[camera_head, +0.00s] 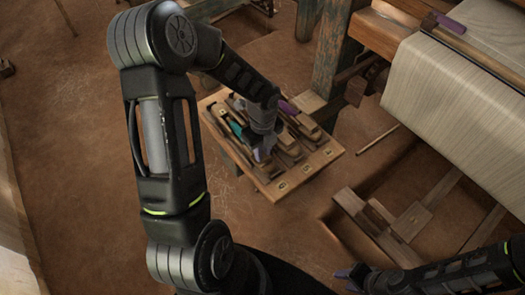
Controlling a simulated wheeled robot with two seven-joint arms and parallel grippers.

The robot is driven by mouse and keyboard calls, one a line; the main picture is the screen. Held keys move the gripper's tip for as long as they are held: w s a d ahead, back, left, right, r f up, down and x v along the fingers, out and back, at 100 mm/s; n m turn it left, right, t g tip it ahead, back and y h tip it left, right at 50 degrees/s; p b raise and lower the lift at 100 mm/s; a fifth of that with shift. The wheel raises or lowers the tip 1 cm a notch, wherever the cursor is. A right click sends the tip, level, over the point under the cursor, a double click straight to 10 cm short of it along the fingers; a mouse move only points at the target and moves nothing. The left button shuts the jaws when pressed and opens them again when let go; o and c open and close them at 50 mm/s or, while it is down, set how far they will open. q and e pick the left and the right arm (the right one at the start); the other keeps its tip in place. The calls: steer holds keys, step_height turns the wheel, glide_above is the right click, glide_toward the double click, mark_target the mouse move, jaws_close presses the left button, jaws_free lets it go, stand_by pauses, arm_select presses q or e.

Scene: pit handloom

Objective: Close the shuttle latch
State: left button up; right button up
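A small wooden stand (322,158) in the middle holds several wooden boat-shaped shuttles side by side. One shuttle (287,143) lies just right of my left gripper. Another shuttle (304,124) lies further right, with a purple part (287,107) near its far end. A teal part (236,128) shows left of my gripper. My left gripper (262,154) points down over the front part of the shuttles, its fingertips at or close above them. Contact and finger opening are unclear. I cannot make out the shuttle latch. My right gripper (350,275) is low at the bottom right, away from the stand.
The loom with its pale cloth roll (455,90) fills the upper right. A wooden post (330,50) stands behind the stand. Wooden treadles (375,225) lie in a pit at the lower right. The earthen floor left of the stand is clear.

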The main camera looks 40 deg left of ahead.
arm_select(q)
step_height(320, 180, up, 8)
steer(key=shift+f, duration=0.1)
stand_by(0.5)
stand_by(0.4)
